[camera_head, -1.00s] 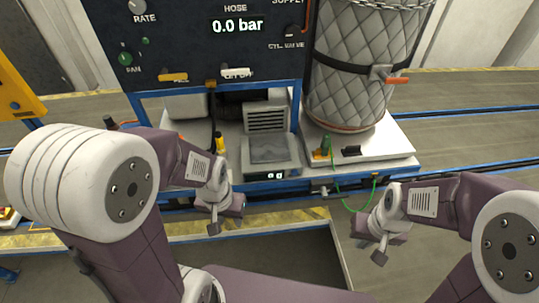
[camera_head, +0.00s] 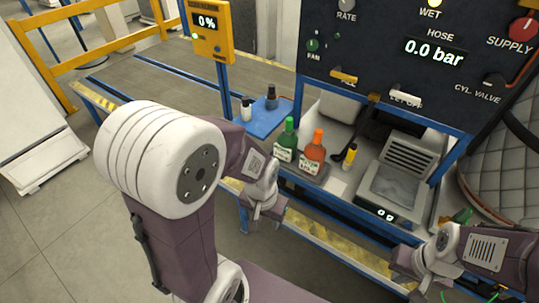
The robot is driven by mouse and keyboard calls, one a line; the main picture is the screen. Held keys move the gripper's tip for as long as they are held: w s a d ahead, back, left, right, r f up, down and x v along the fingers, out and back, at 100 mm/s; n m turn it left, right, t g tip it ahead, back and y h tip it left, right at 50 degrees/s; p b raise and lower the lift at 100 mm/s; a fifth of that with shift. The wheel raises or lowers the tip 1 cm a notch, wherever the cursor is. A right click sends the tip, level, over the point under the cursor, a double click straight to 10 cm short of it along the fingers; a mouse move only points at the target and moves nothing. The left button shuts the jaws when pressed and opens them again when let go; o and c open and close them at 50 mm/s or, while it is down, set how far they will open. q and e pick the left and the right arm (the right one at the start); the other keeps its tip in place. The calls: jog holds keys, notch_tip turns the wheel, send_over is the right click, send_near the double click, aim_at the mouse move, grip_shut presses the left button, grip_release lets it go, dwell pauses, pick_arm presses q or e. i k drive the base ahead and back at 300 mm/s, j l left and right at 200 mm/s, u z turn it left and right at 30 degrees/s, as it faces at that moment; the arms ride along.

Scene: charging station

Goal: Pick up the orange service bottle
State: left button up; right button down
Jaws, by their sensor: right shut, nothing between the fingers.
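The orange service bottle (camera_head: 312,152) stands upright on a small dark tray (camera_head: 309,173), right beside a green bottle (camera_head: 285,142). Both have white labels, which are too small to read. My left gripper (camera_head: 263,212) is in front of and below the bottles, to their left, and apart from them. Its fingers are small and seen at an angle, so their opening is unclear. My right gripper (camera_head: 416,290) is at the lower right, shut and empty, well away from the orange bottle.
A yellow and black item (camera_head: 350,155) stands right of the orange bottle. Beyond it is a scale (camera_head: 392,190) showing 0 g. A dark control panel (camera_head: 400,45) overhangs the bench. A blue shelf (camera_head: 262,122) with two small bottles and a yellow display post (camera_head: 209,32) lie left.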

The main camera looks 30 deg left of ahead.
aim_at(312, 162)
jog(key=u, duration=0.45)
jog(key=i+u, duration=0.45)
jog(key=i+l+u, duration=0.25)
jog(key=i+u, duration=0.25)
